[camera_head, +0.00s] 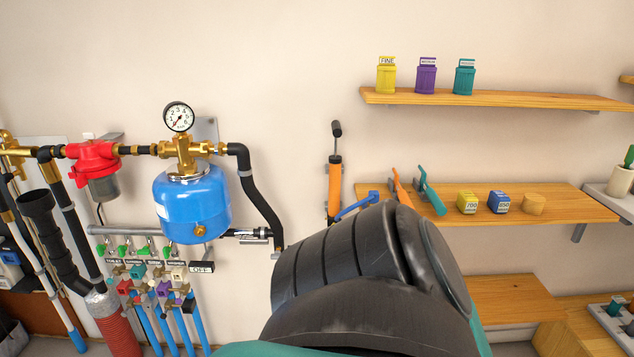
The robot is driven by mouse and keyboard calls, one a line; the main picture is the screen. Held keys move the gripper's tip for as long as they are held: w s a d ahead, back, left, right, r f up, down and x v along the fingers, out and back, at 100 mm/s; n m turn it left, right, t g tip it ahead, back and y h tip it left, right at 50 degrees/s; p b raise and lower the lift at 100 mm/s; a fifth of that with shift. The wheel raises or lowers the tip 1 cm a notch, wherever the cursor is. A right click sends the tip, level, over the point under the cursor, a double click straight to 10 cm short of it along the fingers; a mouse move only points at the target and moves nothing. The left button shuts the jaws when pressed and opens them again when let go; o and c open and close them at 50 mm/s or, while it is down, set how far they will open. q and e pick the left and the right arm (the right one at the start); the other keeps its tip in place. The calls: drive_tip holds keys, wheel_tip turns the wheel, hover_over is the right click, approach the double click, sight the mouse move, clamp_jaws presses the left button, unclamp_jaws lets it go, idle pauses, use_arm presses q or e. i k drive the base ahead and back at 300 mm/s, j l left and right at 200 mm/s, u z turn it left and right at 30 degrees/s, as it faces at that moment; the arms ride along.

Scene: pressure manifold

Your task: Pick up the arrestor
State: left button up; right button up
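No part is labelled as the arrestor, and I cannot tell which one it is. On the middle shelf stand a yellow labelled block (467,202), a blue labelled block (499,202) and a plain tan piece (533,204). A blue tank (192,205) with a brass fitting and a gauge (178,117) hangs on the wall at the left. A large dark link of my own arm fills the bottom middle and hides part of the wall and shelf. Neither gripper's fingers show.
The upper shelf (520,100) holds yellow, purple and teal canisters. An orange pump (334,185) is on the wall; orange and teal tools (430,192) are at the left end of the middle shelf (580,210). Pipes and small valves (150,275) crowd the lower left.

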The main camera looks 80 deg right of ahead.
sight(498, 201)
drive_tip(key=z, duration=3.55)
drive_tip(key=i, duration=0.1)
